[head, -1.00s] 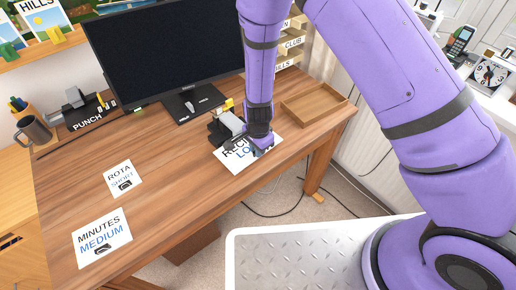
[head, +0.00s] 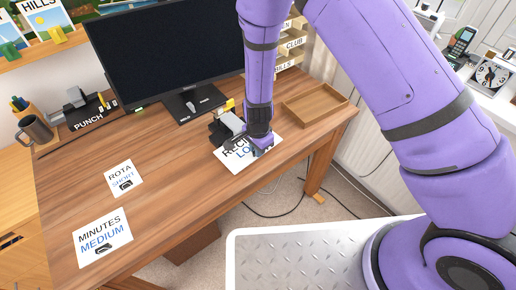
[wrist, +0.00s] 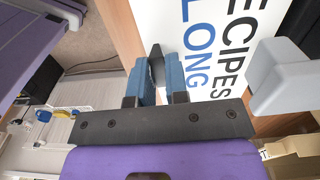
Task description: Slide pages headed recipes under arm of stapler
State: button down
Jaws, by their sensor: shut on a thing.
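The pages headed recipes (head: 238,160), marked "LONG" in blue, lie on the desk near its front right edge. They also show in the wrist view (wrist: 207,22). The stapler (head: 230,122), with a grey arm and dark base, stands just behind the pages. Its grey arm end shows large in the wrist view (wrist: 280,75), close over the sheet. My arm partly hides the stapler and the heading, so I cannot tell how far the sheet reaches under the arm.
An empty wooden tray (head: 314,104) lies right of my gripper. Rota pages (head: 123,178) and minutes pages (head: 102,237) lie on the left. A punch (head: 84,108) and mug (head: 34,130) stand at the back left, a monitor (head: 165,50) behind. The desk's middle is clear.

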jog(key=shift+w+a, duration=0.2)
jog(key=shift+w, duration=0.05)
dwell(0.4)
jog(key=c, duration=1.1)
grip_release()
jog(key=shift+o, duration=0.2)
jog(key=shift+r, duration=0.1)
jog(key=shift+r, duration=3.45)
